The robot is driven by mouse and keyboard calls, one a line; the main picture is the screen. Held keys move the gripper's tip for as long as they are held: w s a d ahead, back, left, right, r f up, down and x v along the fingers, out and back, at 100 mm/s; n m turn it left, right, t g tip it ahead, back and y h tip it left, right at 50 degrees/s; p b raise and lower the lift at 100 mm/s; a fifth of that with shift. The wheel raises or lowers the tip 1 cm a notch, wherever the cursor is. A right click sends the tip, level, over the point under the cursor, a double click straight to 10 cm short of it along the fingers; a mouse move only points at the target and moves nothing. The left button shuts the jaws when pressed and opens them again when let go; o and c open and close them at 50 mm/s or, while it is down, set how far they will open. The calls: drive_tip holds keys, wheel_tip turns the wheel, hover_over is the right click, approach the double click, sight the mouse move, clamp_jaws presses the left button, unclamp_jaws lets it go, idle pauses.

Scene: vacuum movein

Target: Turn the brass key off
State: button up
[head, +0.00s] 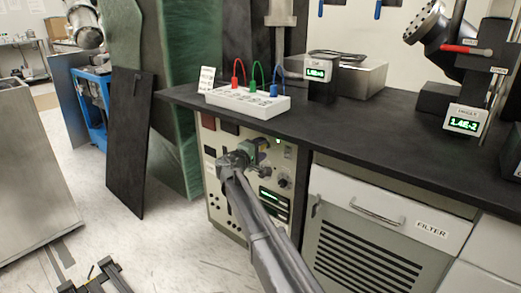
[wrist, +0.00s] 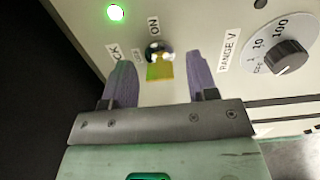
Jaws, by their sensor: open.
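The brass key (wrist: 160,70) sits in a round metal lock on the cream panel, in the wrist view. A label reading "ON" stands just above it. My gripper (wrist: 161,80) is open, with its two purple-grey fingers on either side of the key, apart from it as far as I can see. In the head view my gripper (head: 262,143) is at the upper part of the instrument panel (head: 235,130) under the bench. The key is hidden there by my arm.
A green lamp (wrist: 116,12) glows upper left of the key. A range knob (wrist: 286,58) is to the right. Above the panel is the black benchtop (head: 330,115), bearing a white box (head: 248,101) with coloured leads. A filter cabinet (head: 375,230) is to the right.

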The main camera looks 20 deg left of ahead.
drive_tip(key=v, duration=1)
drive_tip(key=shift+s, duration=0.4)
drive_tip(key=shift+a+r, duration=0.1)
drive_tip(key=shift+r, duration=0.05)
